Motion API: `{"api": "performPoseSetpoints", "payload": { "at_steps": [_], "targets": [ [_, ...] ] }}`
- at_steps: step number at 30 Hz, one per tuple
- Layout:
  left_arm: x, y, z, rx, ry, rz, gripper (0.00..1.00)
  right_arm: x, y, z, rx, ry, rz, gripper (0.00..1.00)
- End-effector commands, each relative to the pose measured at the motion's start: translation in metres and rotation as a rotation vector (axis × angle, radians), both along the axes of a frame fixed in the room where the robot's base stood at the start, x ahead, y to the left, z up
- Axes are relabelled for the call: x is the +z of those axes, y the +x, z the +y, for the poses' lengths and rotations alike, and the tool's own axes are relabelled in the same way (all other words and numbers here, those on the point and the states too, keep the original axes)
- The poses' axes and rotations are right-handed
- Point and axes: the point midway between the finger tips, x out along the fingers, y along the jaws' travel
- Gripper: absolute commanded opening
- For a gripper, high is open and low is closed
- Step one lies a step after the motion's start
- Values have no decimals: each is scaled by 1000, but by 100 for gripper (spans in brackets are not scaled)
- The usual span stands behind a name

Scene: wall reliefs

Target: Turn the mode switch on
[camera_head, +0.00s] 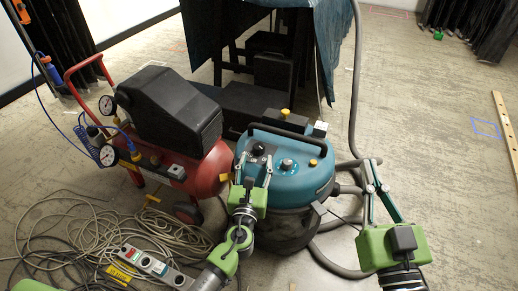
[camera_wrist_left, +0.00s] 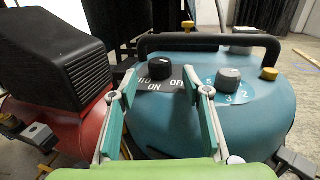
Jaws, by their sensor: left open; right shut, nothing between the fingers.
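The mode switch is a black round knob (camera_head: 259,148) on top of the teal vacuum (camera_head: 297,187). In the left wrist view the knob (camera_wrist_left: 160,68) sits on a dark plate with OFF at the right, ON at the front and a partly hidden label at the left. I cannot tell which label it points to. My left gripper (camera_head: 254,168) is open, its fingers spread on either side of the knob's near side, apparently not touching it. My right gripper (camera_head: 370,172) is shut and empty, right of the vacuum.
A grey numbered dial (camera_wrist_left: 229,80) and yellow knobs sit right of the switch, with a black handle (camera_wrist_left: 208,42) behind. A red compressor (camera_head: 207,168) stands close on the left. Coiled cables (camera_head: 100,230) and a power strip (camera_head: 155,265) lie on the floor; a hose loops at right.

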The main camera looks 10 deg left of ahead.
Motion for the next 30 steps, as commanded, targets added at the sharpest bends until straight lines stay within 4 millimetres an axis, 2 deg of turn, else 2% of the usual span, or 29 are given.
{"api": "performPoseSetpoints", "payload": {
  "at_steps": [3,10,16,25,26,30],
  "targets": [
    [-1,27,2,0,-1,-1,44,20,-5,2,6,28,-105,0],
    [-2,58,4,0,-1,1,44,55,-19,3,17,76,-274,0],
    [-1,68,5,1,-2,1,44,69,-27,2,20,95,-343,0],
    [-1,70,5,0,-2,2,44,71,-28,2,20,99,-353,0],
    [-1,70,5,0,-2,2,39,71,-28,2,20,98,-352,0],
    [-1,70,5,0,-2,2,5,71,-28,2,20,98,-352,0]
  ]
}}
